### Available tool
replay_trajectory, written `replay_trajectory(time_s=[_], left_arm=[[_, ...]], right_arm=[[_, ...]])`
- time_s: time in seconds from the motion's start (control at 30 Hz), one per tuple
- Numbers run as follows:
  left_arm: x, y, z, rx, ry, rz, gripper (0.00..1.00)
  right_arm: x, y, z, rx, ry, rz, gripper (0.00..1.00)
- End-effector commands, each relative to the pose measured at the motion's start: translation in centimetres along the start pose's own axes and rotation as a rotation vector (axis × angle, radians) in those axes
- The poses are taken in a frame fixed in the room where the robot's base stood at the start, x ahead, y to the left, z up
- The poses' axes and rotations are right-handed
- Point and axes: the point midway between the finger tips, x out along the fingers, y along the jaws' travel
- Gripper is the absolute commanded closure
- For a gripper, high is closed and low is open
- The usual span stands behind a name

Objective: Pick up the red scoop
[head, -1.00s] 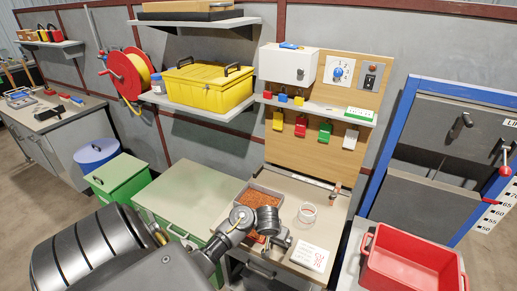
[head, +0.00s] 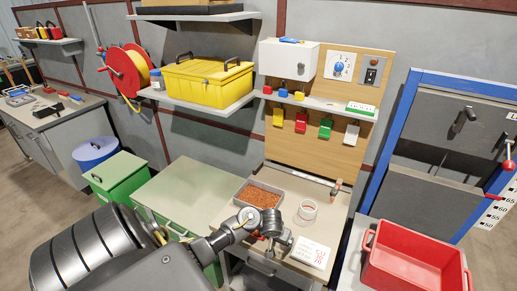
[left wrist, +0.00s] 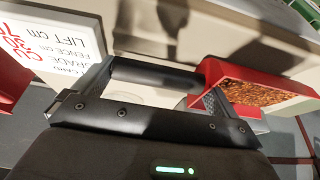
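The red scoop (left wrist: 211,74) shows at the right of the left wrist view, with copper-coloured granules in or just behind its red rim. A dark cylinder (left wrist: 155,74), seemingly its handle, runs left from it and appears between the fingers. My left gripper (left wrist: 148,105) is open, its two fingers apart; whether they touch the handle I cannot tell. In the head view my left gripper (head: 281,243) is over the workbench, in front of the grey tray (head: 240,194) of granules, and hides most of the scoop. My right gripper is not in view.
A white printed card (head: 313,254) lies right of the gripper, and a white ring-shaped item (head: 308,210) stands behind it. A red bin (head: 415,255) is further right. A green cabinet (head: 175,195) is left. A shelf (head: 330,107) and pegboard (head: 310,140) rise behind.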

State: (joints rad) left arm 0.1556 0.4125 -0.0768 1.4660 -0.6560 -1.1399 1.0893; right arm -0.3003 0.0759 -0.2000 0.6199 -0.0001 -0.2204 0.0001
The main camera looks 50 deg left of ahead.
Motion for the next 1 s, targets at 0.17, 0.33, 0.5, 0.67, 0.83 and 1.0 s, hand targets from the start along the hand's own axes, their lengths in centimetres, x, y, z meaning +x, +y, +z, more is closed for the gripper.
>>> replay_trajectory(time_s=[0.17, 0.33, 0.5, 0.67, 0.83, 1.0], left_arm=[[0.0, 0.0, 0.0, 0.0, 0.0, 0.0, 0.28], [-0.1, 0.0, -0.1, 0.0, 0.002, 0.0, 0.45], [-0.1, 0.0, -0.1, 0.0, 0.001, 0.0, 0.45], [-0.6, 0.1, -0.3, -0.002, 0.002, 0.002, 0.45], [-2.5, 0.1, -1.1, -0.004, 0.003, 0.004, 0.45], [-6.5, -2.0, -1.7, -0.006, 0.003, 0.002, 0.45]], right_arm=[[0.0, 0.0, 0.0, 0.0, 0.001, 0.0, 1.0], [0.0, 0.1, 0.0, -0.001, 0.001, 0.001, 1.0], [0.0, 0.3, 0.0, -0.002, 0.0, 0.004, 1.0], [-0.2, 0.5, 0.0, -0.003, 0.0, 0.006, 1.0], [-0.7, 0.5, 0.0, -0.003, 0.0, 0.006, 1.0], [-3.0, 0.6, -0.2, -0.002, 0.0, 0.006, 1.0]])
